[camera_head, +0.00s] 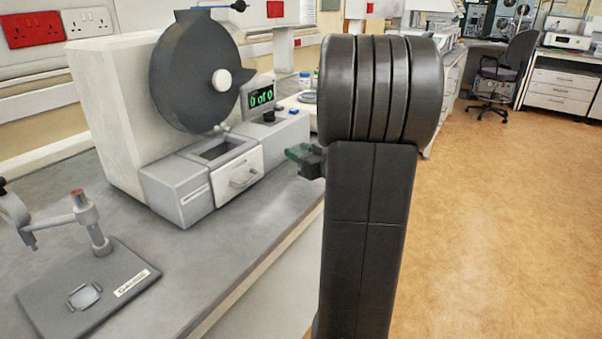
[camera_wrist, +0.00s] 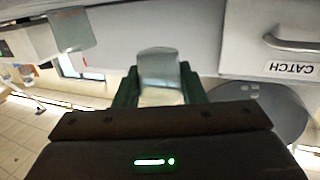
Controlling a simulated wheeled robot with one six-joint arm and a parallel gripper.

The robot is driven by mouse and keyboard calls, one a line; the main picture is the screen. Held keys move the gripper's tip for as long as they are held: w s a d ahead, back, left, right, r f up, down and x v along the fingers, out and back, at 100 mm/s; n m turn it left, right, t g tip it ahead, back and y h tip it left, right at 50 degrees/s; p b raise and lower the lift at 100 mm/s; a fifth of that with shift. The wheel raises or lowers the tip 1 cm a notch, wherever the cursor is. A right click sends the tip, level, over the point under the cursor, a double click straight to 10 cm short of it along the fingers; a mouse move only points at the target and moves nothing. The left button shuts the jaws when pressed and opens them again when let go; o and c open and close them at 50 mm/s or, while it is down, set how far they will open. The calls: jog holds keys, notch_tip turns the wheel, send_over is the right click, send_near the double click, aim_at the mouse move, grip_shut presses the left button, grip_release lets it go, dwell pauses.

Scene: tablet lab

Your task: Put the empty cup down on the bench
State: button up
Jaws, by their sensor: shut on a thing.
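My gripper (camera_wrist: 159,84) has green fingers, shut on the cup (camera_wrist: 160,66), a small pale grey, see-through vessel. In the head view my gripper (camera_head: 303,154) shows at the left of my dark arm, over the bench's right part, and the cup cannot be made out there. The cup's inside is not clearly seen. The grey bench (camera_head: 265,222) runs under the gripper; I cannot tell the height of the gap.
A drum machine (camera_head: 200,90) with a "0 of 0" display and a front drawer (camera_head: 238,175) stands left of my gripper. The drawer, marked CATCH, shows upside down in the wrist view (camera_wrist: 285,40). A gauge stand (camera_head: 85,290) is at front left. Bare bench lies between them.

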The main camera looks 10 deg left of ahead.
jog(key=shift+f+b, duration=0.45)
jog(key=shift+f, duration=1.6)
jog(key=shift+f, duration=0.1)
jog(key=shift+f, duration=0.2)
jog(key=o, duration=0.8)
jog(key=shift+r, duration=0.1)
jog(key=shift+c, duration=0.2)
jog(key=shift+r, duration=0.3)
jog(key=p+v, duration=0.1)
jog(key=v, duration=1.1)
